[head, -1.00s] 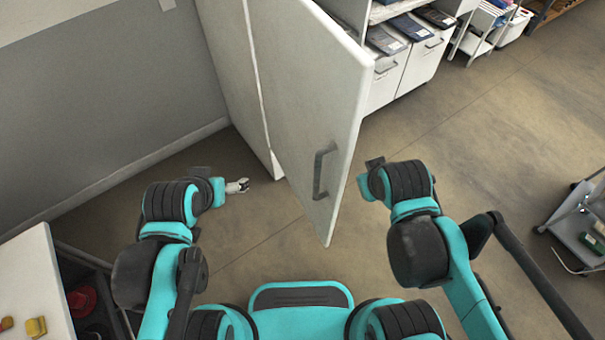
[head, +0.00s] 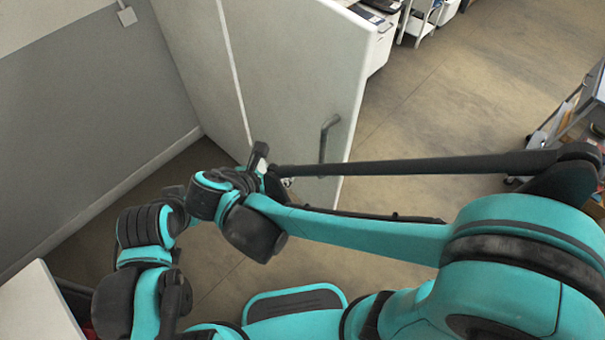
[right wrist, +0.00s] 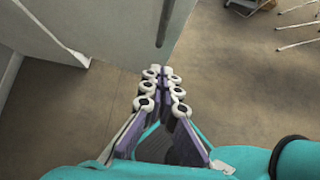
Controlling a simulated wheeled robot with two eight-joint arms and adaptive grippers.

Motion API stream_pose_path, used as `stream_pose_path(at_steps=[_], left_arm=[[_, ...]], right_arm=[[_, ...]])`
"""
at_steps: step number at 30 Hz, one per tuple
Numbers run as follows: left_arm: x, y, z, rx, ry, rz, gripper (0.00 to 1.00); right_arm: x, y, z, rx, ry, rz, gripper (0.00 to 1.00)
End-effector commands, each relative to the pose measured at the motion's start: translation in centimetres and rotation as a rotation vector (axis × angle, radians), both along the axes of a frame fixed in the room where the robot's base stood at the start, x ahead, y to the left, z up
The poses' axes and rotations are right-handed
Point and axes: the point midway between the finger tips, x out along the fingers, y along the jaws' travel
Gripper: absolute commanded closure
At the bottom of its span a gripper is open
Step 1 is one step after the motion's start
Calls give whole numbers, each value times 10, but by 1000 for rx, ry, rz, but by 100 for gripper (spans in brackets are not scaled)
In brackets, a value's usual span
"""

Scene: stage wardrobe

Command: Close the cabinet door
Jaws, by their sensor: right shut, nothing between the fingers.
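The cabinet door (head: 295,85) is a pale, flat panel standing open, with a grey bar handle (head: 328,140) near its free edge. My right arm reaches across from the right, in front of the lower door. My right gripper (head: 287,182) is shut and empty, low at the door face and left of the handle; its tip is mostly hidden by my own arm. In the right wrist view the shut fingers (right wrist: 161,80) lie below the door's lower edge (right wrist: 120,50) and the handle (right wrist: 164,22); I cannot tell whether they touch the door. My left gripper is hidden.
A grey wall (head: 85,110) stands at the left. A white-topped table (head: 38,308) is at the lower left. Shelving with drawers (head: 380,40) stands beyond the door, and a cart (head: 575,125) is at the right. The floor between them is clear.

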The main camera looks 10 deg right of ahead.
Motion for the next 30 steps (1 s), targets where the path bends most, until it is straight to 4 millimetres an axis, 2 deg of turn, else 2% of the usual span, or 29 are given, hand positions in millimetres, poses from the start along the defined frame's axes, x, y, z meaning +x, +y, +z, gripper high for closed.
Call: stream_pose_path(at_steps=[5,18,24,30], left_arm=[[0,0,-6,0,0,0,13],[0,0,-43,0,0,0,13],[0,0,-48,0,0,0,13],[0,0,-50,0,0,0,13]], right_arm=[[5,-5,-10,-23,8,16,100],[47,-54,-75,-19,7,12,100],[65,-75,-72,-18,8,13,100],[72,-82,-70,-18,7,17,100]])
